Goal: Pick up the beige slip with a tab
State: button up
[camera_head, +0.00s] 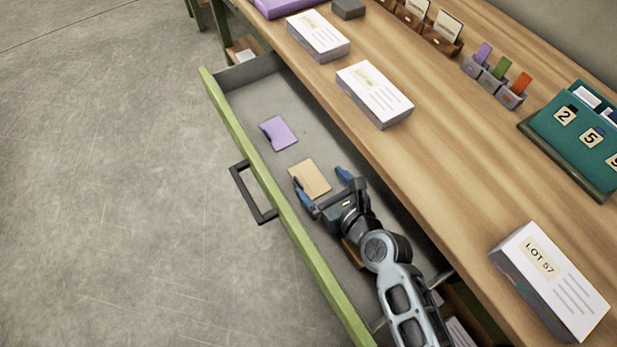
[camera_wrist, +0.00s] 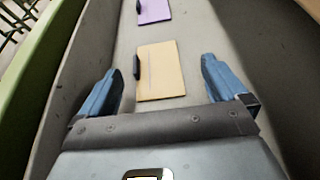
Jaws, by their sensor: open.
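The beige slip (camera_head: 311,179) lies flat on the floor of the open drawer, and it also shows in the wrist view (camera_wrist: 159,72). A dark tab (camera_wrist: 136,67) stands at its left edge in the wrist view. My gripper (camera_head: 322,181) is open and empty, inside the drawer area, with its blue fingers spread. In the wrist view the fingertips (camera_wrist: 160,78) stand left and right of the slip, apart from it. How high they are above the drawer floor I cannot tell.
A purple slip (camera_head: 280,133) lies farther along in the drawer (camera_head: 250,92). The drawer's green front (camera_head: 262,187) has a dark handle (camera_head: 247,194). The wooden table (camera_head: 440,150) borders the drawer on the right, bearing white stacks (camera_head: 374,95) and a teal sorter (camera_head: 572,138).

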aim_at(300, 165)
jog(key=x, duration=0.5)
jog(key=shift+s+a+b, duration=0.1)
jog(key=shift+a+b, duration=0.25)
jog(key=c, duration=1.1)
